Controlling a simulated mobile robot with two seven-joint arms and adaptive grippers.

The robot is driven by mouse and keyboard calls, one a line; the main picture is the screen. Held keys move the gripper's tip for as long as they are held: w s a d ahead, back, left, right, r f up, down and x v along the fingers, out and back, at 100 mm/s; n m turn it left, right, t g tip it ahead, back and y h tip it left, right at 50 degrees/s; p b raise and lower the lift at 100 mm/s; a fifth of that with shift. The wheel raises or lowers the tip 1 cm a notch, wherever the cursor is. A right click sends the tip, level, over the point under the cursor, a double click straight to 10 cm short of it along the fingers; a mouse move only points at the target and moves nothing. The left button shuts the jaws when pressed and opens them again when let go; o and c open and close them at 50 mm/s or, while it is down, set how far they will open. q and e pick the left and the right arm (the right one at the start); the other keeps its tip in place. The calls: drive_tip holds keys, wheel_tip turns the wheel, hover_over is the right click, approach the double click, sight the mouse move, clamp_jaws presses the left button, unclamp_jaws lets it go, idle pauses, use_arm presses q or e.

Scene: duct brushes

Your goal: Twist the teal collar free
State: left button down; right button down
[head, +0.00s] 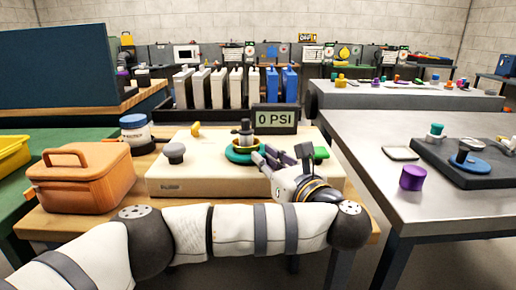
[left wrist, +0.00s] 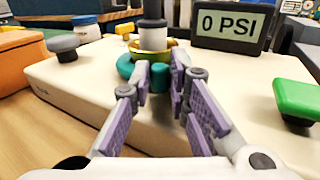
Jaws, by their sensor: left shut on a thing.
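The teal collar (head: 238,156) sits around the base of a post on the cream-coloured unit (head: 190,185), under a brass ring (head: 245,144). In the left wrist view the teal collar (left wrist: 126,68) shows with a lobe between the fingertips. My left gripper (head: 262,159) reaches in from the right side of the collar. In the left wrist view its purple-padded fingers (left wrist: 160,82) are shut on the collar's near side. The fingers hide part of the collar. A display (head: 275,119) behind reads 0 PSI. My right gripper is not in view.
A grey knob (head: 174,152) and a green knob (head: 320,152) stand on the unit. An orange case (head: 80,180) and a blue-lidded jar (head: 135,128) stand to the left. A metal table (head: 440,205) with a purple cylinder (head: 412,177) is at right.

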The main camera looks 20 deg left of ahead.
use_arm(q)
drive_tip(key=shift+w+d+n+g+y, duration=0.25)
drive_tip(key=shift+n+g+y, duration=0.15)
drive_tip(key=shift+g+y, duration=0.15)
drive_tip(key=shift+w+d+n+g+y, duration=0.15)
drive_tip(key=shift+w+n+g+y, duration=0.1)
drive_tip(key=shift+n+g+y, duration=0.25)
drive_tip(key=c, duration=1.5)
unclamp_jaws()
drive_tip(key=shift+c, duration=0.2)
drive_tip(key=shift+v, duration=1)
drive_tip(key=shift+s+d+f, duration=0.15)
drive_tip(key=shift+d+f, duration=0.05)
drive_tip(key=shift+d, duration=0.05)
drive_tip(key=v, duration=0.4)
drive_tip(key=shift+s+d+r, duration=0.25)
drive_tip(key=shift+d, duration=0.1)
